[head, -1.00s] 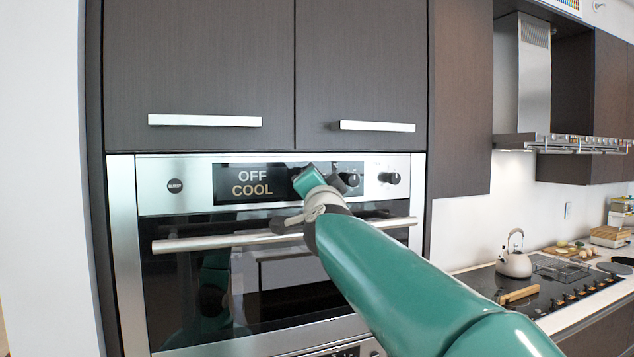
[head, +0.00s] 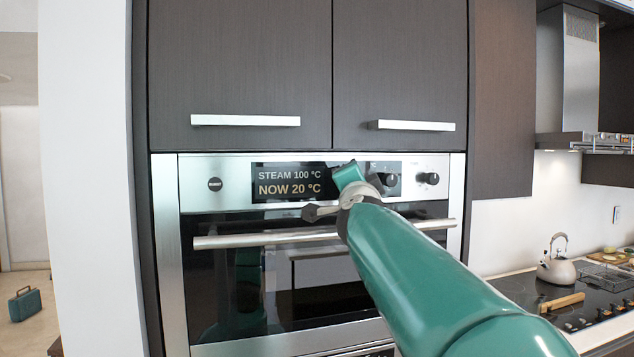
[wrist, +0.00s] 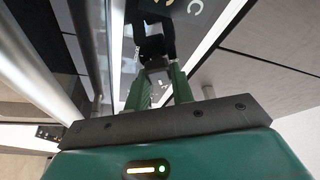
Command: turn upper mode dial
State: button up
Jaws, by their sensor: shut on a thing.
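The upper oven (head: 318,285) fills the middle of the head view. Its display (head: 290,181) reads "STEAM 100 °C" and "NOW 20 °C". A dark round dial (head: 391,180) sits at the right end of the black panel, partly behind my gripper. A second dial (head: 428,178) stands free to its right on the steel. My gripper (wrist: 154,38) reaches to the panel in the wrist view, its dark fingers closed on the mode dial. The grip itself is mostly hidden in both views. Letters of the display show beside the fingers in the wrist view.
A long horizontal oven handle (head: 265,240) runs just below the panel, close under my arm. Cabinet doors with bar handles (head: 245,120) are above. To the right are a hob and a kettle (head: 558,262). A teal case (head: 25,303) stands on the floor far left.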

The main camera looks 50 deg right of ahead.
jog(key=o, duration=1)
jog(key=shift+s, duration=0.1)
jog(key=shift+v, duration=6.8)
jog(key=shift+a+f, duration=0.1)
